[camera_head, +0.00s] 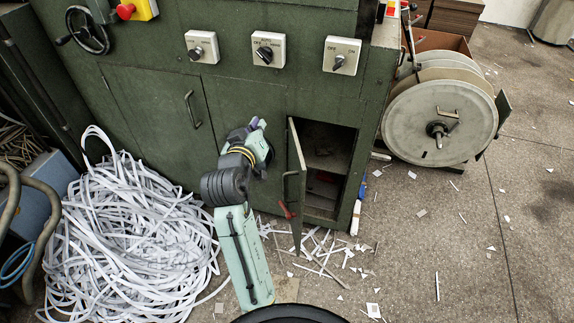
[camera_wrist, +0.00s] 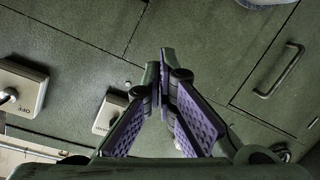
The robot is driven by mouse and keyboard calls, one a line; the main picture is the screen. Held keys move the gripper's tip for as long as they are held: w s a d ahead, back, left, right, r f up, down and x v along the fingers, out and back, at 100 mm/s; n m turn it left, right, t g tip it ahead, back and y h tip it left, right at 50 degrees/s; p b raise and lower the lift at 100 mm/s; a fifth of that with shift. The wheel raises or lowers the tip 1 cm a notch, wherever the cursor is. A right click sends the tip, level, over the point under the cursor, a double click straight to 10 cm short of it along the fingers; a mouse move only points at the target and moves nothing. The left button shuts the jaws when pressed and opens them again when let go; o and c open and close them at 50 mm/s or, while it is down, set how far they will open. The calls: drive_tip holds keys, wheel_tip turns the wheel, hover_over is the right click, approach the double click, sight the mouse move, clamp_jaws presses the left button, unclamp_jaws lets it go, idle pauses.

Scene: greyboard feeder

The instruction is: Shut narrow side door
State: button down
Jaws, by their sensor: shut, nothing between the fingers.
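The narrow side door (camera_head: 296,165) is a green panel at the lower right of the green cabinet. It stands open, swung out from the left side of its opening, with a handle (camera_head: 286,188) on its left-facing side. The dark compartment (camera_head: 328,150) behind it is exposed. My gripper (camera_head: 258,124) is up and left of the door, in front of the cabinet face, apart from the door. In the wrist view my gripper (camera_wrist: 167,55) has its purple-padded fingers together and empty. I cannot make out the narrow door there.
A wide closed door with a handle (camera_head: 192,110) is left of my arm; the handle also shows in the wrist view (camera_wrist: 280,72). A heap of paper strips (camera_head: 130,235) lies left. A large reel (camera_head: 438,122) stands right. Scraps litter the floor near the door.

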drive_tip(key=s+a+f+n+h+p, duration=0.1)
drive_tip(key=s+f+n+h, duration=0.35)
drive_tip(key=s, duration=0.35)
drive_tip(key=s+a+f+n+h, duration=0.1)
drive_tip(key=s+f+n+h, duration=0.3)
drive_tip(key=s, duration=0.5)
drive_tip(key=m+p, duration=0.1)
drive_tip(key=p, duration=0.1)
approach(299, 164)
drive_tip(key=w+a+r, duration=0.1)
drive_tip(key=w, duration=0.1)
drive_tip(key=shift+y, duration=0.45)
drive_tip(key=shift+w+d+f+p, duration=0.1)
drive_tip(key=shift+w+d+p, duration=0.25)
drive_tip(key=shift+d, duration=0.6)
drive_tip(key=shift+w+d+p, duration=0.15)
drive_tip(key=shift+w+d, duration=0.35)
drive_tip(key=shift+d, duration=0.45)
drive_tip(key=shift+d, duration=0.15)
